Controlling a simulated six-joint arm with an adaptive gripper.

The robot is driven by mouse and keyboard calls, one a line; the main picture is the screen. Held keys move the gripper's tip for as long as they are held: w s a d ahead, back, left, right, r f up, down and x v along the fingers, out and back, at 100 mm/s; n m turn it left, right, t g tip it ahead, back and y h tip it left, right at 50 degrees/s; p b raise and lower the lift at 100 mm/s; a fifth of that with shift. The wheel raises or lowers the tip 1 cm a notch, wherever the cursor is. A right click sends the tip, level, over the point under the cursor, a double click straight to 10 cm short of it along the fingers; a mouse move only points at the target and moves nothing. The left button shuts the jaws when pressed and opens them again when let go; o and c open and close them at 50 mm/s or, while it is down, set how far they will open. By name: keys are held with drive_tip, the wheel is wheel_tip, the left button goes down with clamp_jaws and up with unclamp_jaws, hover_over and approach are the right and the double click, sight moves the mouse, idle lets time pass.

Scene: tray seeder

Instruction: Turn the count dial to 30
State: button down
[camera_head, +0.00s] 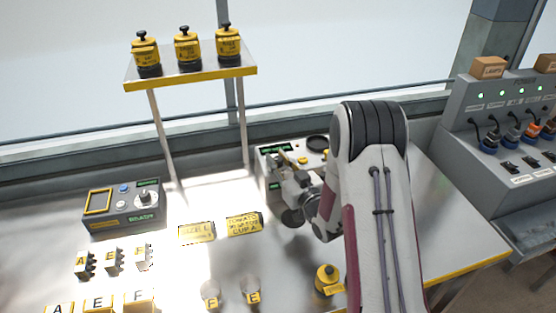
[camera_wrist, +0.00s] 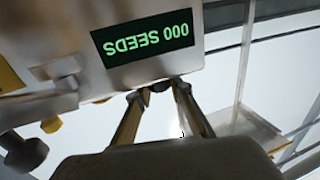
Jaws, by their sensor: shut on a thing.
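The seeder unit (camera_head: 265,152) is a pale box with green displays, at the back middle of the bench. In the wrist view its display (camera_wrist: 146,37) appears upside down and reads SEEDS 000. My gripper (camera_wrist: 158,90) has its two fingertips at the edge of the unit's face beside that display. It is shut on a small dark knob, which looks like the count dial (camera_wrist: 157,86); the fingers hide most of it, so its markings cannot be read. In the head view my gripper (camera_head: 284,163) reaches the front of the unit, and my arm covers its right part.
A grey box with a screen (camera_head: 123,208) stands on the left of the bench. A raised shelf (camera_head: 190,78) holds yellow canisters. Yellow labels (camera_head: 197,232) and small lettered blocks lie in front. A yellow weight-like piece (camera_head: 328,279) stands near my arm. A cable panel (camera_head: 500,130) is at right.

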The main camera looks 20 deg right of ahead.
drive_tip(key=shift+a+m+h, duration=0.1)
drive_tip(key=shift+m+h, duration=0.8)
drive_tip(key=shift+h, duration=0.5)
drive_tip(key=shift+m+h, duration=1.5)
drive_tip(key=shift+h, duration=0.8)
drive_tip(key=shift+m+g+h, duration=0.7)
drive_tip(key=shift+m+h, duration=0.5)
drive_tip(key=shift+h, duration=0.55)
drive_tip(key=shift+m+g+h, duration=0.7)
drive_tip(key=shift+m+h, duration=0.5)
drive_tip(key=shift+h, duration=0.55)
drive_tip(key=shift+m+g+h, duration=2.1)
drive_tip(key=shift+g+h, duration=0.2)
drive_tip(key=shift+g, duration=0.1)
drive_tip(key=shift+m+g+h, duration=0.8)
drive_tip(key=shift+m+g, duration=0.4)
drive_tip(key=shift+g, duration=0.4)
drive_tip(key=shift+r+m+g+h, duration=0.1)
drive_tip(key=shift+m+g+h, duration=0.4)
drive_tip(key=shift+m+g, duration=0.65)
drive_tip(key=c, duration=1.8)
unclamp_jaws()
drive_tip(key=shift+n+g, duration=0.25)
drive_tip(key=shift+a, duration=0.1)
